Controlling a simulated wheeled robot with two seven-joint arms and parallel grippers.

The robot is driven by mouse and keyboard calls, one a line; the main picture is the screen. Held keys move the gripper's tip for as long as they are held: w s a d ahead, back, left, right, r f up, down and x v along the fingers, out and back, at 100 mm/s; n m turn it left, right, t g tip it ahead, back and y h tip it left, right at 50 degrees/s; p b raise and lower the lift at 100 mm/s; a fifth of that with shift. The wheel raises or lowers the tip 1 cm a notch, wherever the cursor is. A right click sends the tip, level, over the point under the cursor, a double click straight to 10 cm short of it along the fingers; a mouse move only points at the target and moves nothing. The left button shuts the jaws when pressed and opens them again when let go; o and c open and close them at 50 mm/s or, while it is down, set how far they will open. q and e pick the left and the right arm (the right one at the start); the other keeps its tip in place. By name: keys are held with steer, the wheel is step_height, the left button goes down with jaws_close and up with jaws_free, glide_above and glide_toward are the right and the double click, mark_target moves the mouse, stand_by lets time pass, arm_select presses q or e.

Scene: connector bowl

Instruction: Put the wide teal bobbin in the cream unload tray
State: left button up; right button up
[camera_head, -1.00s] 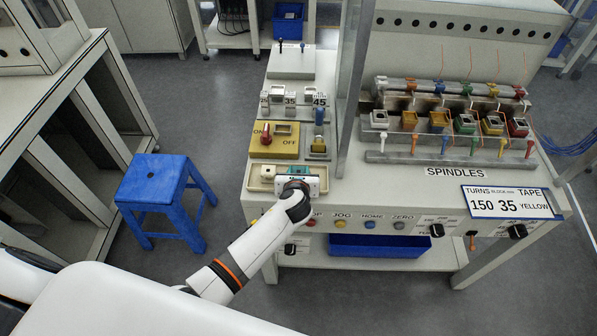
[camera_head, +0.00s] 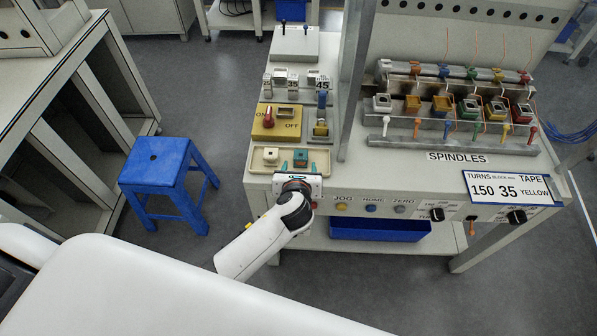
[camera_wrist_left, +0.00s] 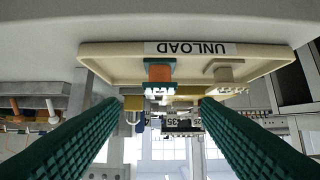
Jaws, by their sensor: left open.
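The cream unload tray (camera_head: 320,169) lies at the front left of the machine top. The wide teal bobbin (camera_head: 300,158), with a copper-coloured middle, stands in its right part. In the left wrist view, which looks upside down, the teal bobbin (camera_wrist_left: 160,72) sits in the tray (camera_wrist_left: 112,62) under the word UNLOAD. My left gripper (camera_head: 298,171) is at the tray's front edge, in front of the bobbin. Its green fingers (camera_wrist_left: 158,104) are open and apart, with nothing held between them. My right gripper is not in view.
A pale bobbin (camera_head: 270,156) stands in the tray left of the teal one. A yellow ON/OFF switch box (camera_head: 276,123) is behind the tray. A clear upright guard (camera_head: 355,80) separates this side from the spindles (camera_head: 450,105). A blue stool (camera_head: 160,162) stands left.

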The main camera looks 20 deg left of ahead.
arm_select(q)
steer(key=shift+v, duration=1.75)
steer(key=s+a+f+n+g+h, duration=0.15)
steer(key=s+f+n, duration=0.35)
steer(key=f, duration=0.5)
steer(key=s+a+f+n+g, duration=0.1)
steer(key=s+f+n+g, duration=0.3)
steer(key=f, duration=0.5)
steer(key=s+a+f+n+g+h, duration=0.1)
steer(key=s+f+n, duration=0.45)
steer(key=f, duration=0.45)
steer(key=s+a+f+n+g, duration=0.1)
steer(key=s+f+n, duration=0.3)
steer(key=s, duration=0.4)
steer(key=s+a+f+n+g, duration=0.2)
steer(key=s+f+n, duration=0.2)
steer(key=s, duration=0.5)
steer(key=s+a+f+n+g, duration=0.1)
steer(key=s+f+n, duration=0.3)
steer(key=s+n, duration=0.4)
steer(key=shift+s+a+h, duration=0.2)
steer(key=shift+s+h, duration=0.25)
steer(key=shift+s, duration=0.1)
